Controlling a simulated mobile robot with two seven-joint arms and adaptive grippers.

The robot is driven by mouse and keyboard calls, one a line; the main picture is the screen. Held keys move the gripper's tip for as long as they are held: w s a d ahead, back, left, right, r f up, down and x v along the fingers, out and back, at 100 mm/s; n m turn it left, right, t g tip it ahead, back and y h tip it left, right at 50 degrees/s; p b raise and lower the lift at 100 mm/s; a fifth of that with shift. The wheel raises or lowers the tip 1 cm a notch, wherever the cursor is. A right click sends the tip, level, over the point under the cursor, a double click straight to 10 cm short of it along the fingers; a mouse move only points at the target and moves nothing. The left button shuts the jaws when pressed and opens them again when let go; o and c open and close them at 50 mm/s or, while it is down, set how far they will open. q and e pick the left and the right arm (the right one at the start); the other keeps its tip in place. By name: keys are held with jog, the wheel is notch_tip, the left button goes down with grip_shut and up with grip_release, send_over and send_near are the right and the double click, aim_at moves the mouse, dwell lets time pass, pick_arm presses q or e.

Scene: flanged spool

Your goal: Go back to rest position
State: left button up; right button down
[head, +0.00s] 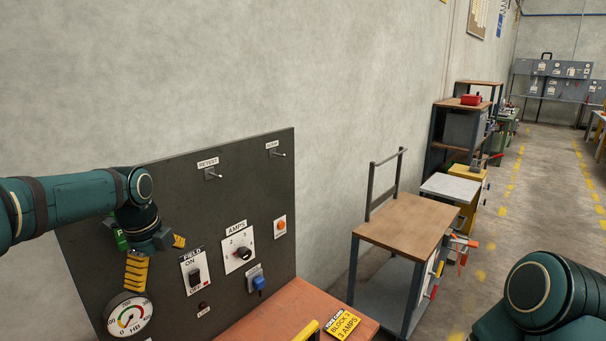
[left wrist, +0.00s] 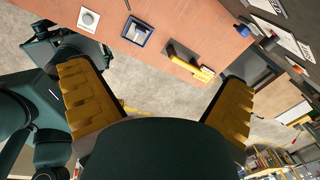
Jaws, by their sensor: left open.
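My left gripper (head: 158,257) is open in front of the dark control panel (head: 262,165), with its two yellow ribbed fingers apart. In the left wrist view the same fingers (left wrist: 160,85) are spread wide with nothing between them close by. My right arm shows only as a teal joint at the lower right of the head view, and its gripper is out of the picture. I cannot make out a flanged spool in either view.
A wooden-topped cart (head: 405,222) stands beyond.

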pick_arm(q)
jog(key=s+d+f+n+h+b, duration=0.15)
jog(key=d+f+n, duration=0.45)
jog(key=f, duration=0.7)
jog(key=s+d+f+n+h+b, duration=0.1)
jog(key=s+d+f+n+b, duration=0.2)
jog(key=d+f, duration=0.75)
jog(key=s+d+f+n+b, duration=0.1)
jog(key=s+d+f+n, duration=0.1)
jog(key=s+f+n, duration=0.5)
jog(key=s+d+f+n, duration=0.2)
jog(key=s+f+n, duration=0.5)
jog(key=f, duration=0.5)
jog(key=s+h, duration=0.1)
jog(key=s, duration=0.1)
jog(key=shift+s+d+f+b, duration=0.2)
jog(key=shift+s+d+b, duration=0.15)
jog(key=shift+d, duration=0.05)
pick_arm(e)
notch_tip(320, 180, down, 7)
jog(key=s, duration=0.1)
jog(key=shift+s+a, duration=0.2)
